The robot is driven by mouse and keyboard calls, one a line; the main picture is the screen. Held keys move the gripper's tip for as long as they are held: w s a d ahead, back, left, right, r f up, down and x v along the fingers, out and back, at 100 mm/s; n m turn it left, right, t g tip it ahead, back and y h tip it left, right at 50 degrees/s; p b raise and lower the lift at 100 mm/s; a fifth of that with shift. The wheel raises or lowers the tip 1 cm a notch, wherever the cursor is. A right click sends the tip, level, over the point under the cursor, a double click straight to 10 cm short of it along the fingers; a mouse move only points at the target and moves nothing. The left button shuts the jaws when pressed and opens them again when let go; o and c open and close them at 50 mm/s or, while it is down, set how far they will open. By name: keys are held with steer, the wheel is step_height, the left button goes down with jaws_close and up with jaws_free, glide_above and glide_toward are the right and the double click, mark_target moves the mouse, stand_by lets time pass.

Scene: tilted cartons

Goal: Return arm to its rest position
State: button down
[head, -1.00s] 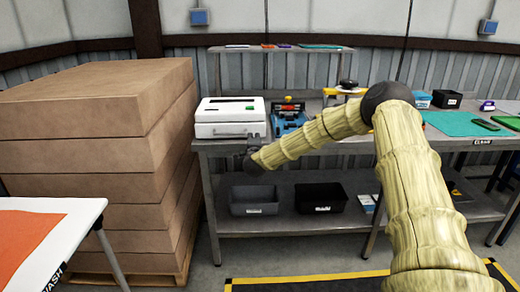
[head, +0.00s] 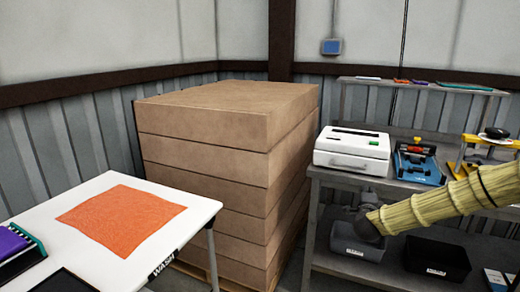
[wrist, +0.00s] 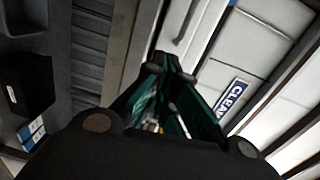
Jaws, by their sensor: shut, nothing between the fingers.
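My arm reaches in from the right edge in the head view, in a pale yellow ribbed cover. My gripper (head: 362,208) is at its dark end, small and partly merged with the shadow, in front of the metal bench (head: 345,178) and below its top edge. In the wrist view the fingers of my gripper (wrist: 168,66) come together at the tips with nothing held between them.
A stack of brown cartons (head: 205,125) on a pallet stands left of the bench. A white table (head: 90,205) with an orange cloth (head: 122,220) is front left. The bench carries a white machine (head: 352,150) and has bins (head: 436,258) on its lower shelf.

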steer(key=s+a+f+n+g+y+p, duration=0.1)
steer(key=s+a+f+n+y, duration=0.25)
steer(key=a+f, duration=0.45)
steer(key=s+a+f+n+g+y+p, duration=0.1)
steer(key=s+a+f+n+y, duration=0.1)
steer(key=s+a+f+n, duration=0.45)
steer(key=s+a+f+n+g+y+p, duration=0.1)
steer(key=s+a+f+n+g, duration=0.1)
steer(key=s+a+f, duration=0.3)
steer(key=s+a+f+n+g+y, duration=0.1)
steer(key=s+a+f+g+y, duration=0.1)
steer(key=s+a+f, duration=0.4)
steer(key=s+f+n+g+p, duration=0.1)
steer(key=s+f+n+g, duration=0.2)
steer(key=s, duration=0.6)
steer(key=s+f+n+g+p, duration=0.15)
steer(key=s+f, duration=0.35)
steer(key=s, duration=0.5)
steer(key=s+n+g, duration=0.5)
steer(key=s, duration=1.4)
steer(key=shift+s+d+f+p, duration=0.2)
steer(key=shift+d+p, duration=0.2)
steer(key=shift+p, duration=0.05)
